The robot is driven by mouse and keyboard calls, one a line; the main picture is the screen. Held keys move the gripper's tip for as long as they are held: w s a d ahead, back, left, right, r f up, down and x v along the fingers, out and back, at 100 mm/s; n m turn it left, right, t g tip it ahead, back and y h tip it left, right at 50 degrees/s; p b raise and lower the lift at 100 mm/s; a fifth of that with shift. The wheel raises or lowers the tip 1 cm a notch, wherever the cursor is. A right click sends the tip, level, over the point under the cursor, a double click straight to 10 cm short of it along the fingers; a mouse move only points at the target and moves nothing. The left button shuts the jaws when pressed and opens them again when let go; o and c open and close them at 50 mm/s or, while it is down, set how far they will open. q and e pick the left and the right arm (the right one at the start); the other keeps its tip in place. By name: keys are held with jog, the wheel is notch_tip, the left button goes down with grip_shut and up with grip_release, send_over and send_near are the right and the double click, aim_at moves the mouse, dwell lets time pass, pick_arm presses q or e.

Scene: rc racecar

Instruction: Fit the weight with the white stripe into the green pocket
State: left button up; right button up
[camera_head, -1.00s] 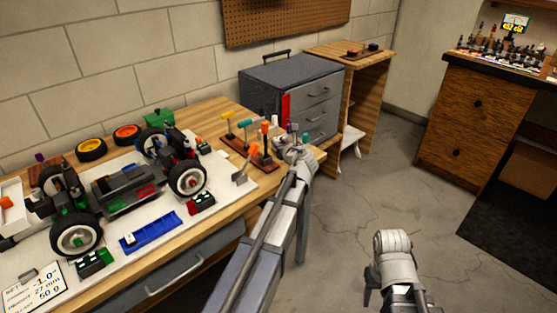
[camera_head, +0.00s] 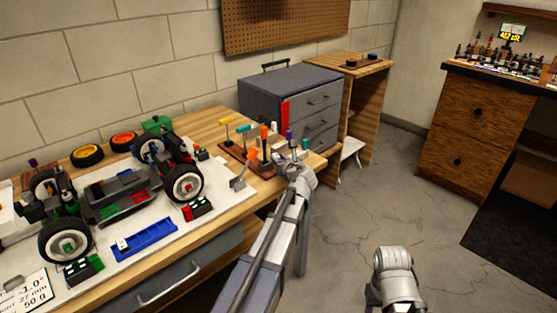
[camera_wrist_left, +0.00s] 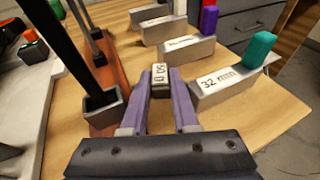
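My left gripper (camera_head: 296,160) is over the right end of the workbench. In the left wrist view its purple-grey fingers (camera_wrist_left: 160,88) close on both sides of a small dark block (camera_wrist_left: 160,75) with a white lettered top. A white stripe on it cannot be made out for sure. The racecar (camera_head: 120,195) stands on a white board at left; a green pocket (camera_head: 108,211) shows in its chassis beside a red one (camera_head: 138,197). A blue tray (camera_head: 146,240) lies in front, with a small light piece (camera_head: 122,243) at its left end. My right gripper is hidden below its wrist.
Blocks with coloured handles, one marked 32 mm (camera_wrist_left: 228,85), stand close right of the left gripper. A brown tool rack (camera_head: 240,160) is close left. A grey drawer box (camera_head: 290,95) stands behind. A lettered card (camera_head: 28,290) lies front left. Open floor (camera_head: 350,215) is at right.

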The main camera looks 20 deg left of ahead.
pick_arm(q)
jog(key=shift+o, duration=0.6)
jog(key=shift+r, duration=0.1)
